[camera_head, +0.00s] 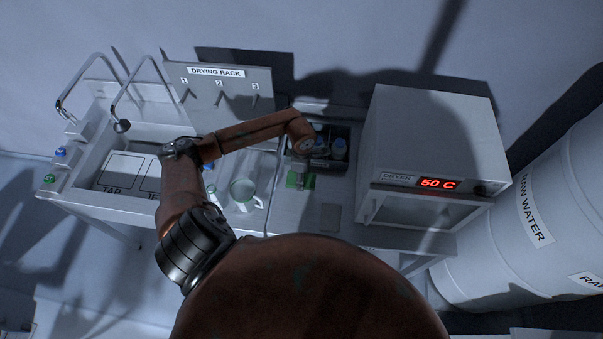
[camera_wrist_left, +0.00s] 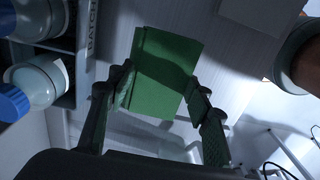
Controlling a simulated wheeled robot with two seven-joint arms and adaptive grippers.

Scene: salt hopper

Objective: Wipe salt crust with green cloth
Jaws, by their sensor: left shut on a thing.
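The green cloth (camera_head: 293,181) lies at the counter, in front of the bottle crate; the left wrist view shows it as a flat green piece (camera_wrist_left: 167,78) with a fold line along one side. My left gripper (camera_head: 299,168) points down at the cloth. In the left wrist view its two fingers (camera_wrist_left: 162,98) sit on either side of the cloth's near part, shut on it. I cannot tell whether the cloth touches the counter. I cannot make out any salt crust in either view. My right gripper is in neither view.
A dark crate (camera_head: 318,163) with white bottles (camera_head: 339,149) stands just behind the cloth. A pale round vessel (camera_head: 242,190) is to the left, a grey flat square (camera_head: 328,217) to the front right. The dryer (camera_head: 430,150) stands right; the drying rack (camera_head: 222,92) and sink are left.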

